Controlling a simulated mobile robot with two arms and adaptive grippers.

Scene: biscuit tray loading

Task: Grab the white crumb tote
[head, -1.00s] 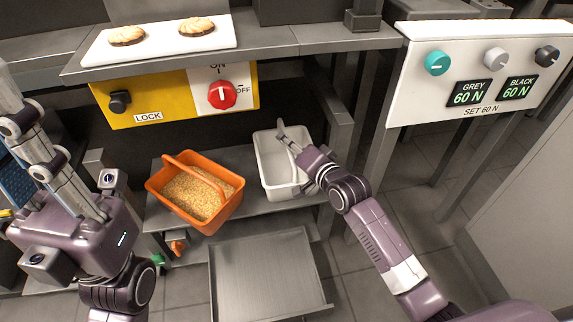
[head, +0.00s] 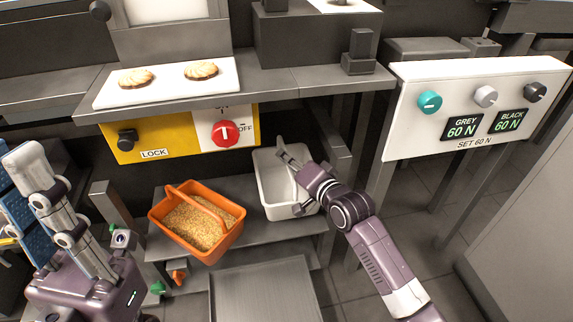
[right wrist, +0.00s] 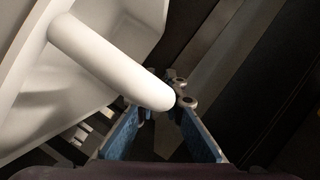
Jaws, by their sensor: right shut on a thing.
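The white crumb tote (head: 271,209) is at the right end of the low shelf, beside the orange tote. It looks empty, though my arm hides part of its right side. My right gripper (head: 292,180) is at its handle. In the right wrist view the fingers (right wrist: 172,92) are shut on the thick white handle (right wrist: 105,60), with the tote's wall (right wrist: 25,55) at left. I cannot tell whether the tote's base touches the shelf. My left gripper (head: 45,190) is at the far left, away from the totes; its jaw gap is not clear.
An orange tote (head: 165,228) full of crumbs stands left of the white one on the shelf (head: 262,228). The counter (head: 310,80) overhangs from behind, with a yellow lock panel (head: 180,140). A control panel (head: 465,105) is at right, and a metal tray (head: 265,290) lies below.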

